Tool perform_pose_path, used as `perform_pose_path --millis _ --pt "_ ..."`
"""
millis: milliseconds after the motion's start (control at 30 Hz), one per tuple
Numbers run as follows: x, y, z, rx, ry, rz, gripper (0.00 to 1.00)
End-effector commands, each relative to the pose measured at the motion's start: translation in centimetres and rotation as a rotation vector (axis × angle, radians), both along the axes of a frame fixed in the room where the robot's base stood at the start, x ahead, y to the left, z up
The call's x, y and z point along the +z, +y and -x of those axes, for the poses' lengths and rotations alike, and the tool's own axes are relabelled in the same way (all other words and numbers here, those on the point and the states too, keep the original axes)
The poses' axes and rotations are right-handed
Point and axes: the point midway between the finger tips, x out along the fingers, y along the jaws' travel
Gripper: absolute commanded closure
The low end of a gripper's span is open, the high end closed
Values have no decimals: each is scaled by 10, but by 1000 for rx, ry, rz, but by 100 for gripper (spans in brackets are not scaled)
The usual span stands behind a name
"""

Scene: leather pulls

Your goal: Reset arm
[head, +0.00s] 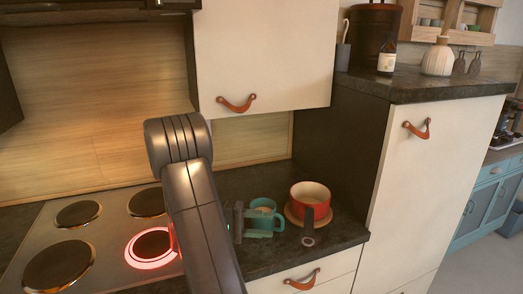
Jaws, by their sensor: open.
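My arm reaches up from the bottom of the head view and bends in front of the stove and counter. My gripper (264,224) is at the right of the forearm, with its fingers pointing right. It is open and I see nothing held in it. A teal mug (263,205) shows right behind the fingers, and they overlap it in the picture. I cannot tell whether they touch it.
A red pot (310,196) with its handle toward me stands right of the mug. The stove (98,246) has a glowing red burner (150,249). A white wall cabinet (262,55) hangs above, and a tall white cabinet (430,180) bounds the counter at right.

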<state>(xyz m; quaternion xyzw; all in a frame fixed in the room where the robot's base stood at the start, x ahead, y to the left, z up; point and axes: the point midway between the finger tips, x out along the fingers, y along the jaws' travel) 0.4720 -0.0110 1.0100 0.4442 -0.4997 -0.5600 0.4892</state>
Motion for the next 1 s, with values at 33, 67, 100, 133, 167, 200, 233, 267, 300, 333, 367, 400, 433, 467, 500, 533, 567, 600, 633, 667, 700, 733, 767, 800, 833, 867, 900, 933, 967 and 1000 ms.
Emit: perform_pose_path --millis 33,67,100,133,167,200,233,267,300,333,367,400,433,467,500,533,567,600,633,667,700,733,767,800,833,867,900,933,967,1000 --pt "0 0 0 0 0 0 57" --pt "0 -1 0 0 0 0 57" --pt "0 -2 0 -1 0 0 57" --pt "0 -4 0 -1 0 0 57" --pt "1 -6 1 -1 0 1 57" --pt "1 -11 1 -2 0 0 57" --pt "1 -14 2 -2 1 0 57" --pt "1 -18 2 -3 1 0 57" --pt "2 -25 3 -4 2 1 57" --pt "2 -30 4 -4 2 1 57" --pt "2 -36 5 -4 2 1 57" --pt "2 -44 6 -5 2 1 57" --pt "2 -49 7 -5 1 1 57" --pt "2 -55 8 -4 2 0 57" --pt "2 -62 9 -5 3 0 57" --pt "2 -68 9 -4 2 1 57" --pt "1 -73 10 -5 2 0 57" --pt "1 -80 11 -4 2 0 57" --pt "1 -85 11 -4 1 1 57" --pt "1 -90 12 -5 1 1 57" --pt "1 -97 13 -4 2 0 57" --pt "1 -102 14 -4 3 0 57" --pt "1 -106 14 -4 2 1 57" --pt "1 -112 15 -4 2 0 57" --pt "1 -116 15 -3 1 0 57" --pt "0 -120 16 -3 2 -1 57" --pt "0 -124 16 -4 2 0 57" --pt "0 -127 17 -2 2 1 57" --pt "0 -130 17 -2 2 1 57" --pt "0 -133 17 -2 2 0 57"
